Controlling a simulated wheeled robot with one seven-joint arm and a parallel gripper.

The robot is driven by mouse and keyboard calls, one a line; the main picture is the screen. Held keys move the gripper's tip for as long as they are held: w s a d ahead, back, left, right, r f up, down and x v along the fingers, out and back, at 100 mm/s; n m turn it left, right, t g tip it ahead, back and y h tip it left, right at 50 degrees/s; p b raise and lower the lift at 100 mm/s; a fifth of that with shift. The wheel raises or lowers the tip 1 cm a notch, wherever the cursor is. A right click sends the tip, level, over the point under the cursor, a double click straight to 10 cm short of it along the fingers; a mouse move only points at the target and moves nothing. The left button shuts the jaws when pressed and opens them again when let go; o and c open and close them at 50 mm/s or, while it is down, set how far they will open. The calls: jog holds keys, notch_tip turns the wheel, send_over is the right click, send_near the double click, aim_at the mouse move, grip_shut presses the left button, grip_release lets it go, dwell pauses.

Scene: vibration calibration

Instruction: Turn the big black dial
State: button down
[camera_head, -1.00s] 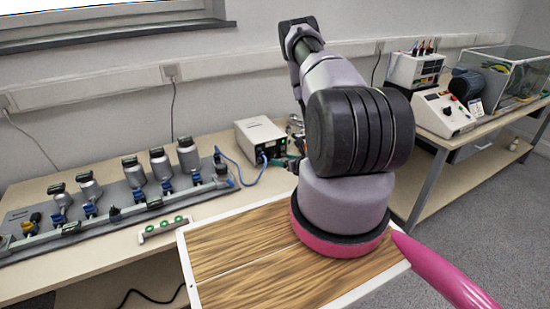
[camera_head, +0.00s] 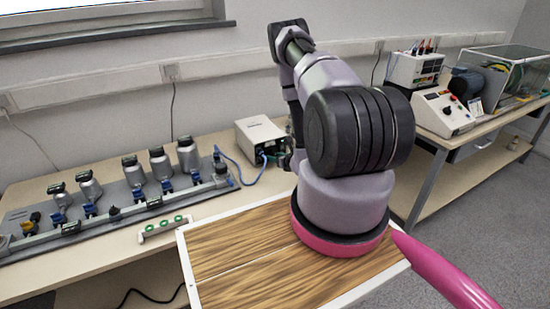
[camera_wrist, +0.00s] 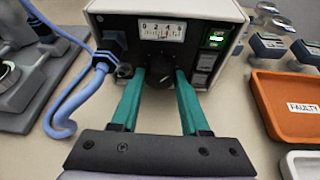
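The white instrument box (camera_head: 258,132) stands at the back of the bench behind my arm. In the wrist view the box (camera_wrist: 208,14) fills the upper middle, with a scale window and a lit green switch on its front. The big black dial (camera_wrist: 165,77) is low on that front, below the scale. My gripper (camera_wrist: 160,76) has two teal fingers, spread apart, with tips on the left and right of the dial. Whether either tip touches the dial is not clear. In the head view the fingers are mostly hidden by my arm.
A blue cable (camera_wrist: 76,96) plugs into the box left of the dial. An orange tray (camera_wrist: 290,104) marked FAULTY and a white tray (camera_wrist: 301,165) lie to the right. A rail with several metal cylinders (camera_head: 188,156) stands left of the box.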

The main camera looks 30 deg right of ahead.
jog(key=shift+d+m+y, duration=0.1)
jog(key=shift+m+y, duration=0.3)
jog(key=shift+m, duration=0.1)
jog(key=shift+c, duration=2)
grip_release()
jog(key=shift+s, duration=0.15)
jog(key=v, duration=1)
jog(key=shift+s+r, duration=0.15)
jog(key=shift+s, duration=0.1)
